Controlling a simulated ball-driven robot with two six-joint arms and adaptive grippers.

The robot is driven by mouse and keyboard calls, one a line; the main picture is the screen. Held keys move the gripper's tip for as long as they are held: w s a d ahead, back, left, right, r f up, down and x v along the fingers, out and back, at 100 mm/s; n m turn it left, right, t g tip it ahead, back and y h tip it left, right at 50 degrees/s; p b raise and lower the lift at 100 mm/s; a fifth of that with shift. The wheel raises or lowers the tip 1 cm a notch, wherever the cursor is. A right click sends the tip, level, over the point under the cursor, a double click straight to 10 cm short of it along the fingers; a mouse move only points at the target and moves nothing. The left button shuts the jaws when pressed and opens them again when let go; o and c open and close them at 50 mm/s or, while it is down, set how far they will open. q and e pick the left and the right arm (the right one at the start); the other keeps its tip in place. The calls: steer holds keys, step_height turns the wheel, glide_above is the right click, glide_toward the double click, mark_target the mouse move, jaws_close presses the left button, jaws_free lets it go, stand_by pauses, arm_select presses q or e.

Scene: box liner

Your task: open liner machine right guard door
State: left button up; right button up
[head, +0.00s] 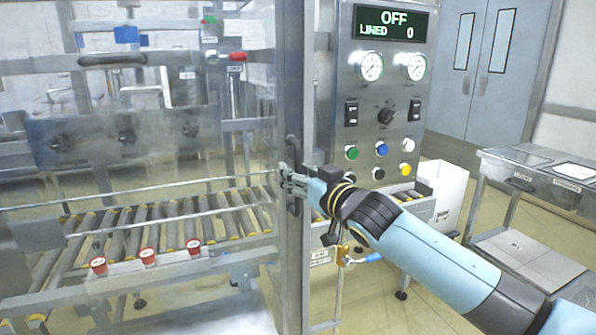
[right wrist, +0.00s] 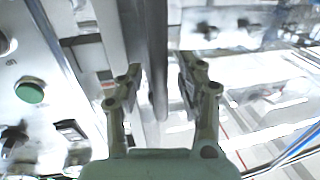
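The right guard door is a clear panel with a steel upright frame (head: 290,75), standing left of the control panel in the head view. A dark vertical handle (head: 293,150) is on that frame; a dark bar, apparently this handle (right wrist: 157,60), shows in the right wrist view. My right gripper (head: 290,182) is at the handle's lower half. In the right wrist view my right gripper (right wrist: 160,84) has its fingers apart, one on each side of the bar, with visible gaps. The door looks closed. My left gripper is not in view.
The control panel (head: 345,120) reads OFF and LINED 0, with gauges, knobs and coloured buttons. A roller conveyor (head: 130,230) and red knobs show behind the clear panel. A steel cart (head: 530,165) stands at the right. Grey double doors (head: 478,75) are behind.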

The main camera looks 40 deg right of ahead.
jaws_close()
stand_by(0.6)
